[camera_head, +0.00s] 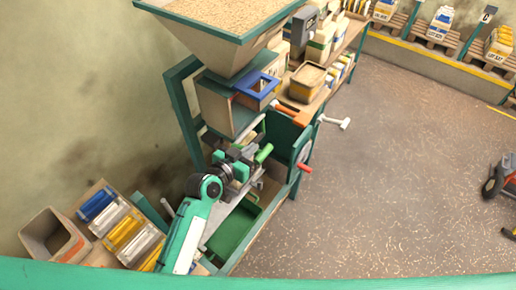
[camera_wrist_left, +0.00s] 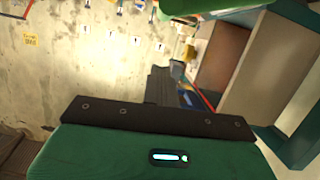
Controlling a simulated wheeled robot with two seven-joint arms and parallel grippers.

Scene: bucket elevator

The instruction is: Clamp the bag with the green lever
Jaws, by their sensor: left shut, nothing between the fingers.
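The green lever (camera_head: 263,153) sticks out at the front of the machine, below its spout housing. My left gripper (camera_head: 240,158) is beside it, just to its left. The gripper is shut and empty, and I cannot tell whether it touches the lever. In the left wrist view, my dark ribbed fingers (camera_wrist_left: 159,85) are together above the dark bolted palm. I cannot make out a bag at the spout; the gripper and arm cover part of that area. My right gripper is not in view.
The hopper (camera_head: 235,22) of grain stands above the spout. A red-tipped handle (camera_head: 304,168) and a white handle (camera_head: 337,122) project on the right. A green tray (camera_head: 235,228) lies below. Colored packs (camera_head: 125,232) and an open box (camera_head: 55,237) are at lower left. The right floor is mostly clear.

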